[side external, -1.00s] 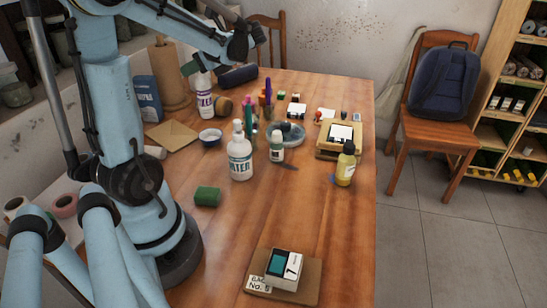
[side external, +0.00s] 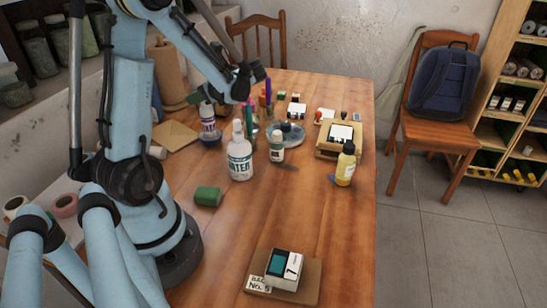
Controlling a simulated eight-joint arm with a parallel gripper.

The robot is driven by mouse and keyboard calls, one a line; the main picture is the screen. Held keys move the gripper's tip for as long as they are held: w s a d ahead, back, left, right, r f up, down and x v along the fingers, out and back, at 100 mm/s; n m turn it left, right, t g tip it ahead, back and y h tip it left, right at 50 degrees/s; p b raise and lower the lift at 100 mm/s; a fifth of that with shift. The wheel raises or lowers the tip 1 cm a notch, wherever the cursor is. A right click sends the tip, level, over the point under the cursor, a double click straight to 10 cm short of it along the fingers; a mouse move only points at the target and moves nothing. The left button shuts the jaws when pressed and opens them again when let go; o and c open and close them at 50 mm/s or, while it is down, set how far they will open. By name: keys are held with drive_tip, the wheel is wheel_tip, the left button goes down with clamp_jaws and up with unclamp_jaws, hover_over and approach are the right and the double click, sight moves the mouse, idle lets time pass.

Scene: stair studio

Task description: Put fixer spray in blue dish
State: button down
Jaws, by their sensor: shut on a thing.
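The fixer spray (side external: 208,119), a white bottle with a purple label, is upright in my gripper (side external: 206,101), which is shut around its top. The bottle's base is over or in a small blue-and-white dish (side external: 211,142); whether it touches the dish cannot be told from this angle. A wider blue-grey round dish (side external: 297,140) lies farther right with small items on or by it. My arm partly hides the area behind the bottle.
A white WATER bottle (side external: 239,157), a small green-labelled bottle (side external: 277,149) and pens (side external: 268,100) stand to the right. A green cylinder (side external: 207,196) lies in front. A yellow bottle (side external: 345,168) stands near the right edge.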

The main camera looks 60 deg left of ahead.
drive_tip(key=shift+f, duration=0.15)
drive_tip(key=c, duration=0.8)
unclamp_jaws()
drive_tip(key=shift+d+r, duration=0.1)
drive_tip(key=shift+r, duration=0.1)
drive_tip(key=v, duration=1.1)
drive_tip(key=w+d+f+n+t+h, duration=0.1)
drive_tip(key=d+n+t+h, duration=0.4)
drive_tip(key=d, duration=0.7)
drive_tip(key=w+d+f+n+t+h, duration=0.2)
drive_tip(key=d+n+t+h, duration=0.3)
drive_tip(key=d+t, duration=0.4)
drive_tip(key=d+n, duration=0.1)
drive_tip(key=d, duration=0.2)
drive_tip(key=shift+w, duration=0.15)
